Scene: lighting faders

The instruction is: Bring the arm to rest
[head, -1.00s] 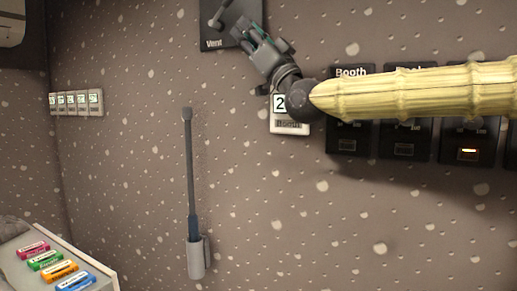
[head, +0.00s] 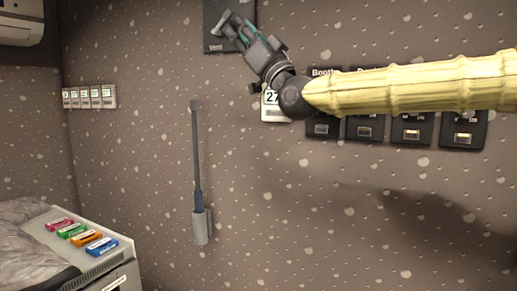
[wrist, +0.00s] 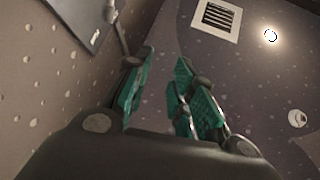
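My gripper (head: 232,27) is at the top of the head view, in front of or close to the dark Vent panel (head: 214,42). It points up and to the left. In the wrist view its teal-padded fingers (wrist: 160,85) stand apart with nothing between them. My yellow, bamboo-like arm reaches in from the right across the wall and hides the upper parts of the dark switch panels (head: 365,128). The Vent panel and its lever also show at the upper left of the wrist view (wrist: 70,12), beside the left finger; I see no clear contact.
A "27" card (head: 274,113) is partly behind my wrist. A dark rod stands in a grey wall holder (head: 201,227). Small white cards (head: 90,97) hang at left. Coloured cassettes (head: 86,237) lie on a cabinet at lower left. The lower middle wall is clear.

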